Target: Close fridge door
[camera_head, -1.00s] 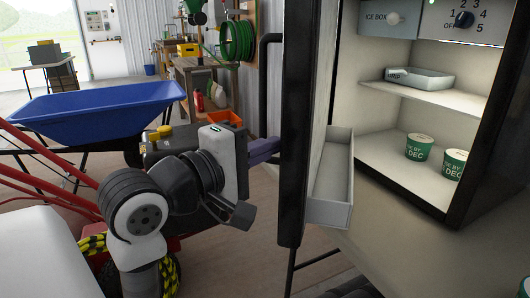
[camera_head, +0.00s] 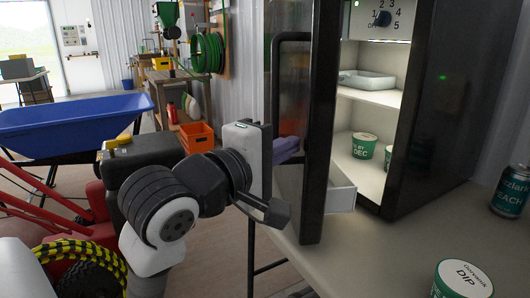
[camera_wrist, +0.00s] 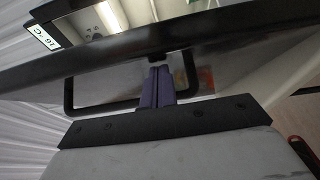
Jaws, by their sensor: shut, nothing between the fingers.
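The small fridge (camera_head: 410,120) stands on a table with its dark door (camera_head: 318,130) part open, so the lit shelves show through the gap. A black bar handle (camera_head: 279,75) runs along the door's outer face. My gripper (camera_head: 290,150) is shut and empty at that outer face, its purple fingers beside the handle. In the wrist view the purple fingers (camera_wrist: 157,85) are together within the span of the handle frame (camera_wrist: 70,95), close to the door (camera_wrist: 200,45). I cannot tell whether the fingertips touch the door.
A tub labelled DIP (camera_head: 462,280) and a can (camera_head: 510,190) stand on the table (camera_head: 370,250) at right. Tubs (camera_head: 364,146) and a tray (camera_head: 367,80) sit inside the fridge. A blue wheelbarrow (camera_head: 70,125) and an orange crate (camera_head: 195,137) lie at left.

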